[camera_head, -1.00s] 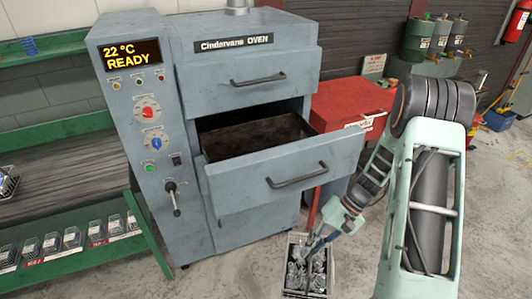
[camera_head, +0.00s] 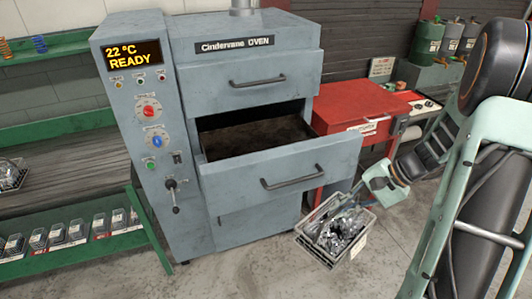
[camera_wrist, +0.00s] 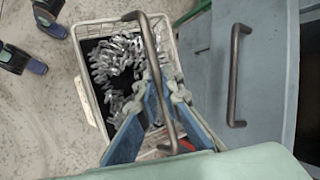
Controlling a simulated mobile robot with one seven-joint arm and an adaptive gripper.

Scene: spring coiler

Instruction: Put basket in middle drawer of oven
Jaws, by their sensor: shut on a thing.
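The wire basket (camera_head: 346,258), full of shiny metal pieces, hangs tilted in front of the oven's right side, lower than the drawer front. My gripper (camera_wrist: 157,92) is shut on the basket's dark arched handle (camera_wrist: 147,45). The basket's pale rim (camera_wrist: 95,27) also shows in the wrist view. In the head view my gripper (camera_head: 354,197) is small and its fingertips are hard to make out. The middle drawer (camera_head: 285,178) of the grey oven (camera_head: 250,50) is pulled open, and its visible interior looks empty. Its bar handle (camera_wrist: 236,75) is right of the basket in the wrist view.
A red cabinet (camera_head: 350,105) stands right of the oven, behind my gripper. The upper drawer (camera_head: 248,78) is shut. A green shelf (camera_head: 70,240) with labelled bins is at the left. Bare floor lies in front of the oven.

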